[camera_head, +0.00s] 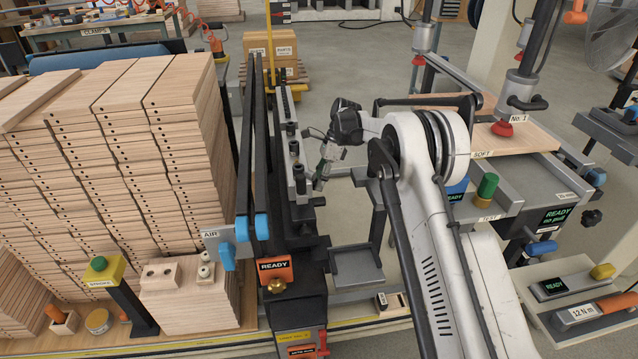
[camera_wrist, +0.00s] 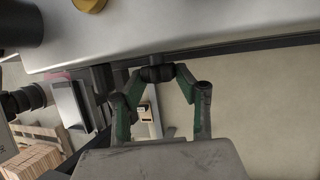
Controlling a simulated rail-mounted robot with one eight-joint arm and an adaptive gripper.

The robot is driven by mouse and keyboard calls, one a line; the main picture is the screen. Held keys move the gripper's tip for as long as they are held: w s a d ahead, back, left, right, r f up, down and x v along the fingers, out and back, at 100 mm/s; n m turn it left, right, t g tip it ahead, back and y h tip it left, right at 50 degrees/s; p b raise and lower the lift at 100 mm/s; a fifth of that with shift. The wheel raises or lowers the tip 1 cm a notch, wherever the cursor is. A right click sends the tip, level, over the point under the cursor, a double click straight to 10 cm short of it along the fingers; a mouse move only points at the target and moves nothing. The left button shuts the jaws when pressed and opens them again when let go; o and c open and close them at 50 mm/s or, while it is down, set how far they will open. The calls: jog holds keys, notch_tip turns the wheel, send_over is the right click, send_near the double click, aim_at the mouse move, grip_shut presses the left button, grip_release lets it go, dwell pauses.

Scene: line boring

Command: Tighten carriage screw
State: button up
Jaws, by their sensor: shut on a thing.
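My gripper (camera_head: 325,166) is at the right side of the long boring carriage (camera_head: 299,182), beside the row of dark cylinders on it. In the wrist view my gripper (camera_wrist: 157,75) has its two green-and-grey fingers closed around a small dark round knob (camera_wrist: 157,73), which I take to be the carriage screw. The knob sits at the edge of a grey metal bar (camera_wrist: 190,30). In the head view the knob is not clearly visible behind the fingers. Any turn of the screw cannot be read from these frames.
Stacks of drilled wooden boards (camera_head: 110,140) stand left of the carriage. An orange READY sign (camera_head: 275,269) and a brass knob (camera_head: 276,286) are at its near end. A grey tray (camera_head: 357,266) lies below my gripper. A bench with a wooden board (camera_head: 480,135) is right of my arm.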

jog(key=shift+g, duration=0.8)
jog(key=o, duration=1.1)
jog(key=shift+o, duration=0.2)
jog(key=v, duration=1.2)
